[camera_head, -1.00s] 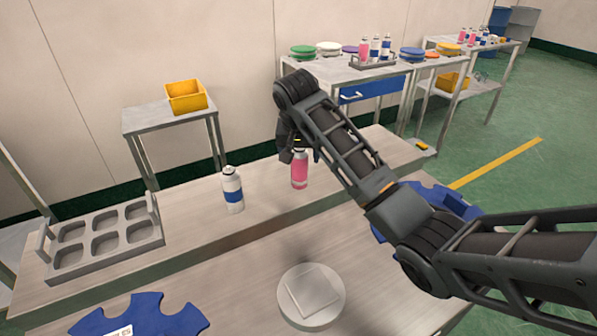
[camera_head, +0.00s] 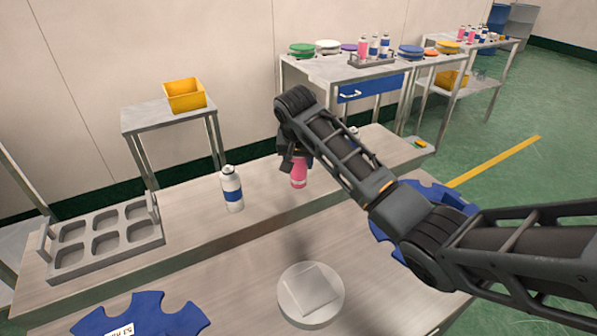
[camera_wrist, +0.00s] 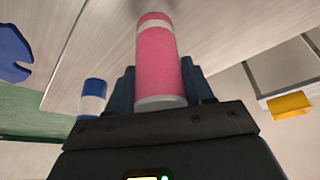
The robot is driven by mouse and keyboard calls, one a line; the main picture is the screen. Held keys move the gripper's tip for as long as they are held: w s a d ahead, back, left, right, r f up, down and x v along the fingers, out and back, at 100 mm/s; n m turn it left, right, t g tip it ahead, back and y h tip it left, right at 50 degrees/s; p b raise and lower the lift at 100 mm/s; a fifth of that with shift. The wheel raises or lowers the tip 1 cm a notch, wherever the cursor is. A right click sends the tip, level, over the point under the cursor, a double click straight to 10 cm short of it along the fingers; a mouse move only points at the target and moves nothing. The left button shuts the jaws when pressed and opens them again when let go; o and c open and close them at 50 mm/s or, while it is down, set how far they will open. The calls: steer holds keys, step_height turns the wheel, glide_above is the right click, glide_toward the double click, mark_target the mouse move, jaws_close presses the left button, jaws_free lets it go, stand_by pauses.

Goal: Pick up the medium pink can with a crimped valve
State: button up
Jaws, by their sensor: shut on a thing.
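The pink can (camera_head: 299,176) is at the back bench in the head view. My gripper (camera_head: 297,163) is shut around its upper part from above. In the wrist view the pink can (camera_wrist: 161,60) fills the space between the two dark fingers, with pale bands near its ends. The can looks about upright; I cannot tell whether its base touches the bench. Its top and valve are hidden by my gripper.
A white and blue can (camera_head: 232,190) stands to the left. A grey six-slot tray (camera_head: 62,243) is farther left. A round grey fixture (camera_head: 311,295) and blue star wheels (camera_head: 142,318) are in front. Another can (camera_head: 353,131) is partly hidden behind my arm.

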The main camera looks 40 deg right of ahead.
steer(key=shift+c, duration=1.3)
steer(key=shift+r, duration=0.55)
step_height(320, 180, up, 3)
steer(key=shift+f+b, duration=0.2)
steer(key=shift+b, duration=0.15)
steer(key=s+a+r+p, duration=0.1)
steer(key=s+r+p, duration=0.2)
steer(key=s+r, duration=0.4)
steer(key=s, duration=0.4)
steer(key=shift+s+a+r, duration=0.15)
steer(key=shift+s+r, duration=0.05)
steer(key=shift+s, duration=0.1)
